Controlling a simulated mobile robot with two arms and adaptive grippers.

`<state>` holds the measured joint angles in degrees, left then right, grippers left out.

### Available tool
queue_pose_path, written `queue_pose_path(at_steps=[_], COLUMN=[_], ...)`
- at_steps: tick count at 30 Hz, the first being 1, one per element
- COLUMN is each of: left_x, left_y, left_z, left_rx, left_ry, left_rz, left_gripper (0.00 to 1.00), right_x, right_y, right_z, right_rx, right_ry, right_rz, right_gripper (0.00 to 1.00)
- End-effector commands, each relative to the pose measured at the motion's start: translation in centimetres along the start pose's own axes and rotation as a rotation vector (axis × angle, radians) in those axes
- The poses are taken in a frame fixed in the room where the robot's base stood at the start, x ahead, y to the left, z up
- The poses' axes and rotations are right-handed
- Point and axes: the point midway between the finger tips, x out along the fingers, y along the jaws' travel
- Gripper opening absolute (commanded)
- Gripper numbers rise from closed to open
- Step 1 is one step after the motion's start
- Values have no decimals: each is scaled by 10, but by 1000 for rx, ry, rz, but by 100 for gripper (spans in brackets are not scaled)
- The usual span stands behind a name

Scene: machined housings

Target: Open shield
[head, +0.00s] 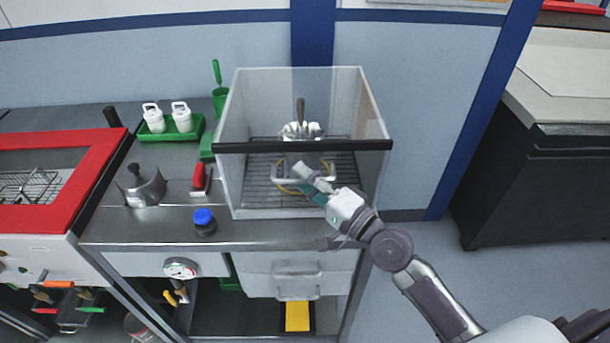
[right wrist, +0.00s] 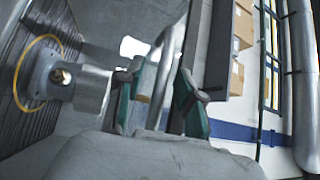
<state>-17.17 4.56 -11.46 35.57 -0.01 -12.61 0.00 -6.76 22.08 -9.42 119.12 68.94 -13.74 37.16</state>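The shield is a clear box-like cover (head: 243,107) on the bench, with a dark bar (head: 300,146) along its upper front edge. Its front is down over the rack inside. My left gripper is not in view.
Behind the shield are a metal housing (head: 300,131) and a wire rack (head: 258,190).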

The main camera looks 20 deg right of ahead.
Motion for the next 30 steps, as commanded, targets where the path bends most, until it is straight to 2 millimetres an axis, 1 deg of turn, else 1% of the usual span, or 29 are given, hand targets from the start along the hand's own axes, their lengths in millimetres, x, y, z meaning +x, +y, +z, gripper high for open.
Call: queue_pose_path(at_steps=[5,9,12,24,26,30], left_x=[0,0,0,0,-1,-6], left_y=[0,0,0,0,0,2], left_z=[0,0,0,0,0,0], left_rx=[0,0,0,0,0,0], left_ry=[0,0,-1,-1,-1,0], left_rz=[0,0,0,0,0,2], left_gripper=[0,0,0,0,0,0], right_x=[0,0,0,-1,-2,-6], right_y=[0,0,0,-1,-3,-18], right_z=[0,0,0,-1,-2,-14], right_rx=[0,0,0,0,0,-4], right_ry=[0,0,0,0,0,0], right_rz=[0,0,0,1,1,0], right_gripper=[37,14,0,0,0,0])
